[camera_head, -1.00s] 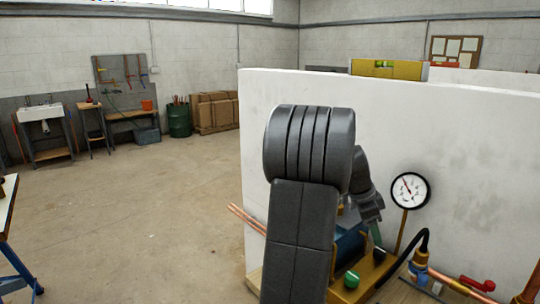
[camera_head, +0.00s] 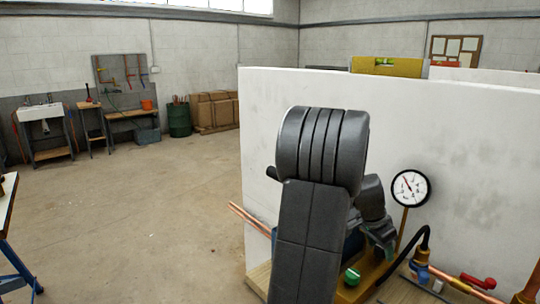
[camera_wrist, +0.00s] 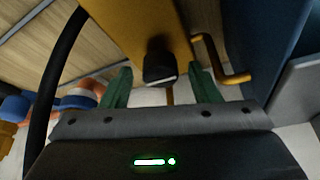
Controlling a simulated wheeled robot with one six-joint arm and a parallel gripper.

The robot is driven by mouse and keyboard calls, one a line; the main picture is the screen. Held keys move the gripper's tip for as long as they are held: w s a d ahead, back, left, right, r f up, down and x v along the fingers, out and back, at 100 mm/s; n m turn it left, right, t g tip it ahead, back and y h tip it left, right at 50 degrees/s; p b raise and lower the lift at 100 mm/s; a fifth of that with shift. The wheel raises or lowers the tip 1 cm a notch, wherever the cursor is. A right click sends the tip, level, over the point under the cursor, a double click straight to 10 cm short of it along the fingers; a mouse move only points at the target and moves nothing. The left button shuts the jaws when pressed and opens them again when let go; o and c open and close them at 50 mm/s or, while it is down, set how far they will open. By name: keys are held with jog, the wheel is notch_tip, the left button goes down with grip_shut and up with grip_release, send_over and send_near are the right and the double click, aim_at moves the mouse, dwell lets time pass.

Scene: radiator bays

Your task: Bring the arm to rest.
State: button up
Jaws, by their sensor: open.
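My gripper (camera_wrist: 160,92) is open in the wrist view, its two green fingers apart. A dark knob (camera_wrist: 160,68) on the yellow-brown pump body (camera_wrist: 140,25) shows beyond and between the fingers; I cannot tell whether they touch it. In the head view my dark grey arm rises in front of the white partition wall (camera_head: 460,160) and bends down towards the pump base (camera_head: 365,280). My arm hides most of the pump, and the fingers are hard to make out there.
A pressure gauge (camera_head: 410,188) stands just right of my arm. A black hose (camera_head: 423,237), a blue fitting (camera_head: 420,272), copper pipes (camera_head: 250,218) and a red valve handle (camera_head: 478,281) are close by. A green knob (camera_head: 352,276) sits on the base. The floor at left is open.

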jog(key=n+p, duration=0.1)
jog(key=n+t+p, duration=0.1)
jog(key=n+p, duration=0.1)
jog(key=n+y+p, duration=0.1)
jog(key=p, duration=0.1)
jog(key=shift+s+r, duration=0.1)
jog(key=shift+r, duration=0.15)
jog(key=n+t+p, duration=0.1)
jog(key=n+p, duration=0.2)
jog(key=p, duration=0.1)
jog(key=shift+d+f+y, duration=0.1)
jog(key=shift+d+y, duration=0.05)
jog(key=shift+y, duration=0.25)
jog(key=shift+s+d+f+n+t+y+p, duration=0.1)
jog(key=shift+n+t+y+p, duration=0.25)
jog(key=shift+n, duration=1)
jog(key=shift+d+f+n+t+y+p, duration=0.15)
jog(key=shift+n+y, duration=0.4)
jog(key=shift+n, duration=0.8)
jog(key=shift+a+r+n, duration=0.1)
jog(key=shift+r+n, duration=0.1)
jog(key=shift+n, duration=0.1)
jog(key=shift+v, duration=1.8)
jog(key=shift+a, duration=0.1)
